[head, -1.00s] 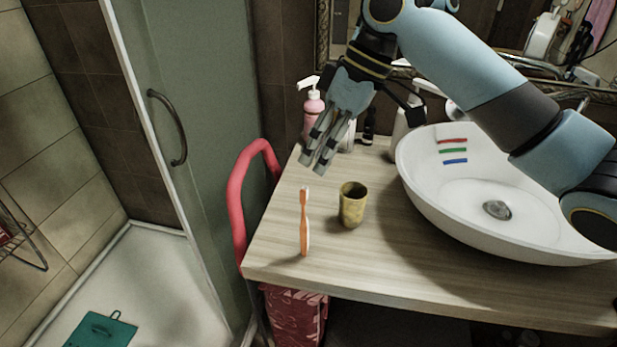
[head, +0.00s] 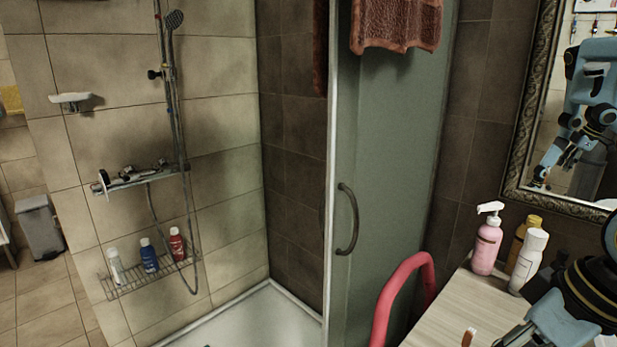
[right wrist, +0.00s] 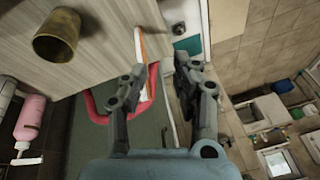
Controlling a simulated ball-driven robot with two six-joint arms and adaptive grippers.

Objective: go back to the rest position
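My right gripper (right wrist: 158,48) is open in the right wrist view, with a clear gap between its two fingers and nothing held. In the head view only part of this gripper and wrist shows at the bottom right corner. The yellowish cup (right wrist: 56,40) stands on the counter at the upper left of the wrist view. My left gripper is not in view.
A pink pump bottle (head: 486,247) and a white bottle (head: 528,262) stand at the back of the counter (head: 455,310). A red rail (head: 398,290) curves beside it. The glass shower door (head: 395,150) and a framed mirror (head: 540,110) are close by.

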